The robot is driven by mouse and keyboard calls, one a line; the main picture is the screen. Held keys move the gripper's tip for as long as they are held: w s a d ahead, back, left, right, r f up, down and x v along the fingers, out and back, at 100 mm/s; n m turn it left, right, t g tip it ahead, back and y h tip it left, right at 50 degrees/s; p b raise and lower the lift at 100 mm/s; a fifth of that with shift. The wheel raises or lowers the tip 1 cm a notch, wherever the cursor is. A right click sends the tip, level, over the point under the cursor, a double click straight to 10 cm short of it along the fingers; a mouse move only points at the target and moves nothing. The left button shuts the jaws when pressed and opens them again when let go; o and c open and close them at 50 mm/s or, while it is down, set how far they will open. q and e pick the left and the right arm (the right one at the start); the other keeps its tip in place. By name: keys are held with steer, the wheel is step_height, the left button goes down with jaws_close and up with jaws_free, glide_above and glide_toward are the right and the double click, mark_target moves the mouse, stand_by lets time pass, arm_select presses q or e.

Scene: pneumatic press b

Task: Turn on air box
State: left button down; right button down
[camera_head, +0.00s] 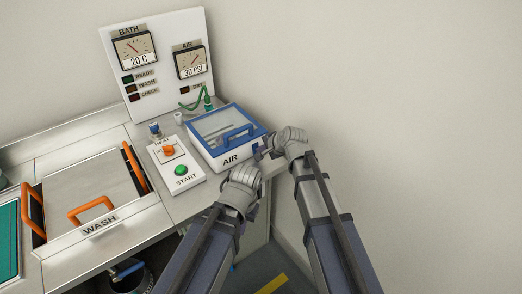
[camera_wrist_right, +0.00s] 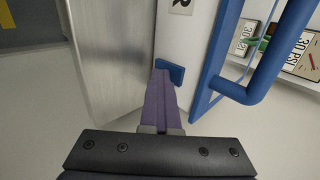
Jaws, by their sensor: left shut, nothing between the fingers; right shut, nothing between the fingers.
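The air box (camera_head: 214,150) is a white box with a blue-framed clear lid and a blue handle, labelled AIR on its front. Its lid is closed. In the right wrist view a small blue tab (camera_wrist_right: 176,74) sticks out from the white front of the box (camera_wrist_right: 190,45), near the label. My right gripper (camera_head: 263,152) is shut and empty at the box's right front corner. Its fingertips (camera_wrist_right: 162,74) overlap the tab in the wrist view; I cannot tell whether they touch. My left gripper (camera_head: 248,172) is shut and empty, low before the box's front.
A control plate (camera_head: 188,186) with a green START button and an orange knob stands left of the box. A gauge panel (camera_head: 160,68) stands behind, with a green hose (camera_head: 194,103). The covered wash bath (camera_head: 85,182) is at the left. Right of the counter is bare wall.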

steer(key=shift+r, duration=0.3)
steer(key=shift+s+d, duration=0.1)
steer(key=shift+s, duration=0.1)
steer(key=s, duration=0.1)
steer(key=s+d+r+p, duration=0.1)
steer(key=s+d, duration=0.1)
steer(key=shift+s+d+r+p, duration=0.25)
steer(key=shift+s+r+p, duration=0.05)
steer(key=shift+s+p, duration=0.05)
steer(key=p+v, duration=0.6)
steer(key=v, duration=0.2)
steer(key=shift+d, duration=0.2)
steer(key=shift+s, duration=0.2)
